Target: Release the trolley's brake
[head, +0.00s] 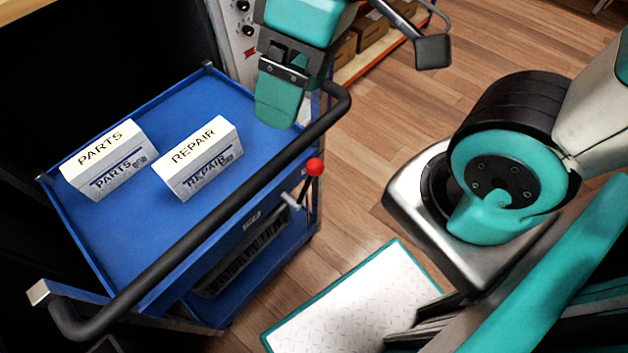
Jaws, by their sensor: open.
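The blue trolley (85,235) stands at the left with a black push handle (215,205) along its near side. A brake lever with a red ball knob (315,167) sticks out from the trolley's near right side, below the handle. The lever's metal rod leans up and to the right. My gripper (284,105), teal and black, hangs at the top over the trolley's far right part, above and left of the red knob. It is open and apart from the knob, with nothing seen in it. One finger shows clearly; the other is largely hidden.
A white PARTS box (110,160) and a white REPAIR box (198,158) stand on the trolley's top shelf. The handle's far end curves close to my gripper. Brown boxes (372,30) sit on a shelf behind. Wooden floor (350,205) lies open right of the trolley.

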